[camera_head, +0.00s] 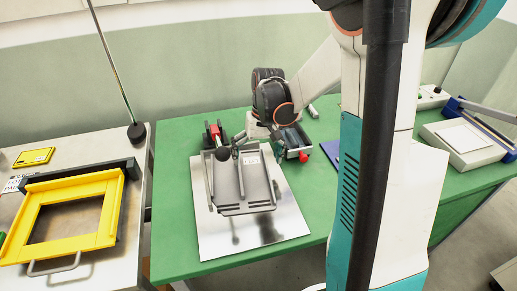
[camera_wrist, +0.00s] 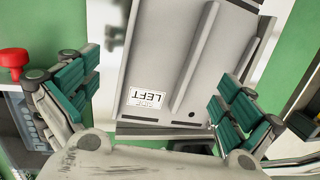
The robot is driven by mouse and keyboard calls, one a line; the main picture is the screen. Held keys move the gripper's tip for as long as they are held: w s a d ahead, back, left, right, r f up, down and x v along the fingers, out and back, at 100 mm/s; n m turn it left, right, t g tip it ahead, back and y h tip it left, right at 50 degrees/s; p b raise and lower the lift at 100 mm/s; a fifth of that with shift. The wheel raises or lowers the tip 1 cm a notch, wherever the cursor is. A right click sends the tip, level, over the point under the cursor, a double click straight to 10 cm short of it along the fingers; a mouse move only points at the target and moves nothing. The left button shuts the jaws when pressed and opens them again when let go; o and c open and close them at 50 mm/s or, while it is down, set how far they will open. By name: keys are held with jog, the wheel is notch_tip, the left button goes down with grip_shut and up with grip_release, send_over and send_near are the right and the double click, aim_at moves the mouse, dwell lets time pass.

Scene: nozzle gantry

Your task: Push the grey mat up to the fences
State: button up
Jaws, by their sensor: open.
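A flat grey piece with raised ribs (camera_head: 228,183) lies on a shiny metal plate (camera_head: 215,238) on the green table. It is the likeliest grey mat, but I cannot tell for certain. In the wrist view the grey piece (camera_wrist: 182,62) fills the middle and carries a white label reading LEFT, seen upside down. My gripper (camera_head: 238,143) is at the piece's far end in the head view. In the wrist view my gripper (camera_wrist: 160,98) is open, its teal fingers on either side of the piece, nothing held. Contact is unclear. I cannot clearly identify the fences.
A red-handled clamp (camera_head: 213,134) stands behind the plate, left of my gripper. A grey box with a red knob (camera_head: 303,153) stands to its right. On the left bench, a yellow frame (camera_head: 106,217) lies beside dark bars (camera_head: 82,174). Green table is clear left of the plate.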

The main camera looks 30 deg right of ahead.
aim_at(250, 174)
jog(key=shift+s+a+f+b, duration=0.15)
jog(key=shift+f+b, duration=0.1)
jog(key=shift+f, duration=0.55)
jog(key=shift+w+a+f+b, duration=0.1)
jog(key=shift+f+b, duration=0.15)
jog(key=shift+f, duration=0.55)
jog(key=shift+s+a+f+b, duration=0.15)
jog(key=shift+f+b, duration=0.1)
jog(key=shift+f, duration=0.55)
jog(key=shift+w, duration=0.1)
jog(key=shift+c, duration=0.6)
jog(key=c, duration=1.1)
jog(key=shift+w, duration=0.2)
jog(key=shift+c, duration=0.3)
jog(key=shift+w+a, duration=0.15)
jog(key=shift+w, duration=0.15)
jog(key=shift+w+a, duration=0.15)
jog(key=shift+w, duration=0.15)
